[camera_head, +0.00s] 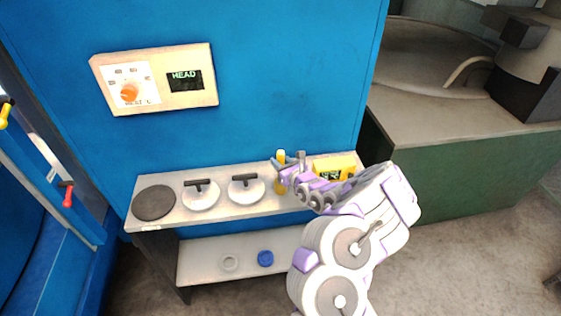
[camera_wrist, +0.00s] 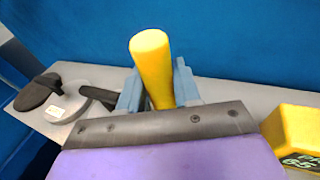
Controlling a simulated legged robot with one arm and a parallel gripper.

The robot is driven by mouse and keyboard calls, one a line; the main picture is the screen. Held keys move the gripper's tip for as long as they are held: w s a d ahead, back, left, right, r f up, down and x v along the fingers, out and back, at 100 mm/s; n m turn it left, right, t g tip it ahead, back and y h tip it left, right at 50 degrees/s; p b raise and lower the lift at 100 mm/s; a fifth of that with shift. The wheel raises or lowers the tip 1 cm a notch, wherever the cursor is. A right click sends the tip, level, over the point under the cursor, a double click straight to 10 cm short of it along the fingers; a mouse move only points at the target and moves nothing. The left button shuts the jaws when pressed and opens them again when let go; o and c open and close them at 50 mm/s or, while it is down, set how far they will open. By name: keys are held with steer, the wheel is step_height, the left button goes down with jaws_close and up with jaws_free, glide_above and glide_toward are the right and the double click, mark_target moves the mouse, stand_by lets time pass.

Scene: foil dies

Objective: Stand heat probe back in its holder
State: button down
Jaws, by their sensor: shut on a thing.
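The heat probe's yellow handle (camera_head: 281,155) stands nearly upright over the right part of the narrow bench; the wrist view shows its rounded top (camera_wrist: 151,62) up close. My gripper (camera_head: 289,162) is shut on it, with a blue-grey finger on each side, also seen in the wrist view (camera_wrist: 158,90). More yellow shows below the fingers in the head view; I cannot tell whether it is the probe or its holder. The probe's lower end is hidden. A yellow box with a green-lit display (camera_head: 334,167) sits just right of my gripper. I cannot make out a separate holder.
On the bench (camera_head: 170,180), a dark round plate (camera_head: 154,203) and two pale discs with black handles (camera_head: 201,195) (camera_head: 246,188) stand left of my gripper. A blue panel with a dial box (camera_head: 155,80) rises behind. The lower shelf holds a blue ring (camera_head: 265,258) and a pale ring (camera_head: 229,262).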

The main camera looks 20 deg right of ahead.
steer(key=shift+f+b, duration=0.45)
steer(key=shift+f, duration=0.7)
steer(key=c, duration=0.7)
jaws_free()
steer(key=s+r+p, duration=0.1)
steer(key=s, duration=0.4)
steer(key=s+d+r+p, duration=0.1)
steer(key=s, duration=0.5)
steer(key=s+d+r+p, duration=0.1)
steer(key=s, duration=0.5)
steer(key=shift+f, duration=0.1)
